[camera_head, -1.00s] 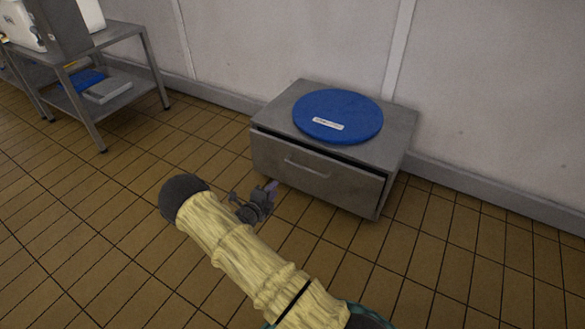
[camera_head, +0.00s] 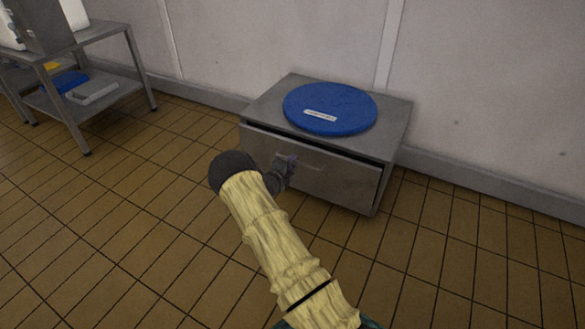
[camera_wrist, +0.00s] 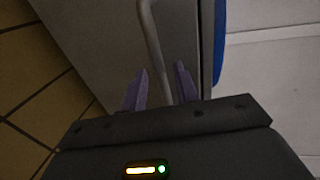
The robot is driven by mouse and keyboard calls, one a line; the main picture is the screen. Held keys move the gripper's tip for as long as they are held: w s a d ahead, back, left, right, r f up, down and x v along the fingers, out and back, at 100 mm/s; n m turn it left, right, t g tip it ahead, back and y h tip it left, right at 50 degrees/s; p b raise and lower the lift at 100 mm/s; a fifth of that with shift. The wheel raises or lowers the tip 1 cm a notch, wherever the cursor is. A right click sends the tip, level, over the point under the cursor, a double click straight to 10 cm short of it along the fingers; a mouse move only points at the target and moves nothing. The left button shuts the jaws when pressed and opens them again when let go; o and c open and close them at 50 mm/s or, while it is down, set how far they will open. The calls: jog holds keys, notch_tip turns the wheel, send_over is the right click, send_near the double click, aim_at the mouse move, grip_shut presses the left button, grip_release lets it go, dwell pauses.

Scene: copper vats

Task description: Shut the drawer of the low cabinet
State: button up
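The low grey metal cabinet (camera_head: 393,130) stands against the wall in the head view. Its drawer (camera_head: 342,182) is slightly open, with a dark gap along the top edge of its front. The bar handle (camera_head: 312,166) runs across the drawer front; it also shows in the wrist view (camera_wrist: 153,40). My gripper (camera_head: 291,160) is at the left part of the drawer front, near the handle. In the wrist view its two purple fingers (camera_wrist: 160,80) are apart, with the handle bar running between them. I cannot tell whether they touch it.
A round blue lid-like disc (camera_head: 330,108) lies on the cabinet top. A metal table (camera_head: 103,40) with a lower shelf stands at the left, with a blue item and a grey tray on that shelf. The tiled floor in front of the cabinet is clear.

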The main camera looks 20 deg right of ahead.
aim_at(295, 161)
jog(key=shift+b+x, duration=0.5)
jog(key=shift+x, duration=0.95)
grip_shut()
jog(key=shift+d, duration=0.1)
